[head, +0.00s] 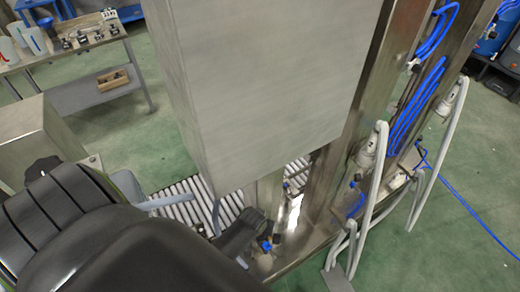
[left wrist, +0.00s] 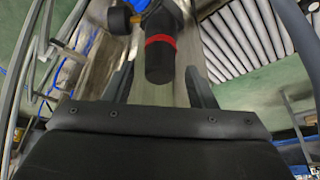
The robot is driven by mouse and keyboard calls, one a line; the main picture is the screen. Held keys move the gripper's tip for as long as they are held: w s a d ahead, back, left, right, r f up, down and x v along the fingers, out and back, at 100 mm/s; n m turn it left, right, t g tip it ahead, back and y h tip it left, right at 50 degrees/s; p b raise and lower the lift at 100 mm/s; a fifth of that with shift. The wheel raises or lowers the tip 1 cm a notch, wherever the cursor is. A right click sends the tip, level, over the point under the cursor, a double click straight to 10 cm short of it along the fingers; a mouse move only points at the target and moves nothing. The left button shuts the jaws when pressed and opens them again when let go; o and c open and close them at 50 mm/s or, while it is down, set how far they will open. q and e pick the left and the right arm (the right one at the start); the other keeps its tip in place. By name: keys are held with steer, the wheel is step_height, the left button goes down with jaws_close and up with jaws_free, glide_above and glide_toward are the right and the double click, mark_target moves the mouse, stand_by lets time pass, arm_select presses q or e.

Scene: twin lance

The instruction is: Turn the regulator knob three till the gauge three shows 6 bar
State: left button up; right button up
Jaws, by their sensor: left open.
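A black cylindrical regulator knob (left wrist: 160,62) with a red band shows in the left wrist view. My left gripper (left wrist: 160,74) is open, with one finger on each side of the knob and visible gaps between. A small round black gauge (left wrist: 119,20) on a brass fitting sits beside the regulator; its dial face is turned away, so I cannot read it. No number label shows, so I cannot tell which regulator this is. In the head view my left arm hides much of this spot, and the left gripper (head: 240,235) shows small and dark. My right gripper is not in view.
A large grey metal cabinet (head: 255,80) fills the middle of the head view. Steel posts with blue tubes (head: 415,105) and grey hoses (head: 372,190) stand right of it. A roller conveyor (head: 185,200) lies below. A bench (head: 85,45) stands at the back left.

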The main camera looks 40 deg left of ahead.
arm_select(q)
steer(key=v, duration=1.7)
steer(key=shift+r+p, duration=0.25)
steer(key=shift+p, duration=0.15)
